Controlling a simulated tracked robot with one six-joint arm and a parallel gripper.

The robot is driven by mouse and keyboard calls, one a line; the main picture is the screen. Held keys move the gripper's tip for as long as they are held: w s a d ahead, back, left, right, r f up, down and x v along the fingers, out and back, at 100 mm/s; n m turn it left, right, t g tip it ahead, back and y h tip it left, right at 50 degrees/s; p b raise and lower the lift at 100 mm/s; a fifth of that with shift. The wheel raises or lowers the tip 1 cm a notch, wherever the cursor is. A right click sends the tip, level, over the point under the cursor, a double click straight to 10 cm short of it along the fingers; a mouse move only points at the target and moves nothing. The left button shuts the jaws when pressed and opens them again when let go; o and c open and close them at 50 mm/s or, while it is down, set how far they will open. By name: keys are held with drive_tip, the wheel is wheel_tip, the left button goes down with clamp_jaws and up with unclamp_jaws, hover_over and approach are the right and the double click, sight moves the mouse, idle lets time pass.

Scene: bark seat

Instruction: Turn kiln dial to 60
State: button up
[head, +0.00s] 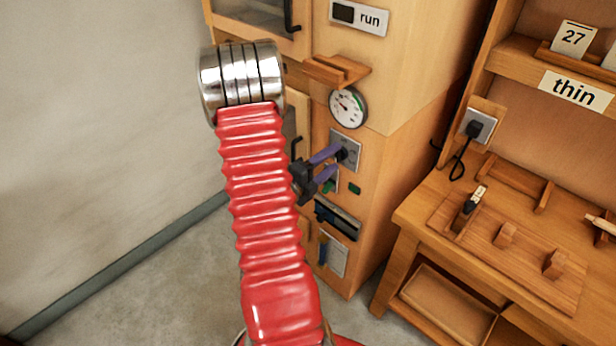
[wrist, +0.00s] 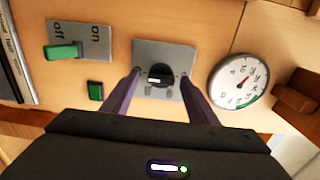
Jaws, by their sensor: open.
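The kiln dial is a black round knob (wrist: 160,75) with a white mark, on a grey plate (wrist: 148,50) with small numbers that I cannot read. In the head view the plate (head: 345,142) is on the wooden kiln front, and the knob is partly hidden by my gripper. My gripper (head: 336,164) has two purple fingers, open and pointing at the plate. In the wrist view the fingers of my gripper (wrist: 163,78) stand on either side of the knob, with gaps between them and it. I cannot tell how near the tips are to the plate.
A round gauge (head: 348,107) is above the dial plate, with a wooden ledge (head: 336,70) over it. An on/off plate with a green lever (wrist: 62,51) and a green button (wrist: 95,91) are close by. A workbench (head: 480,230) stands to the right.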

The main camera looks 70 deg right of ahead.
drive_tip(key=v, duration=1.2)
drive_tip(key=shift+w+a, duration=0.15)
drive_tip(key=shift+a, duration=0.1)
idle(0.5)
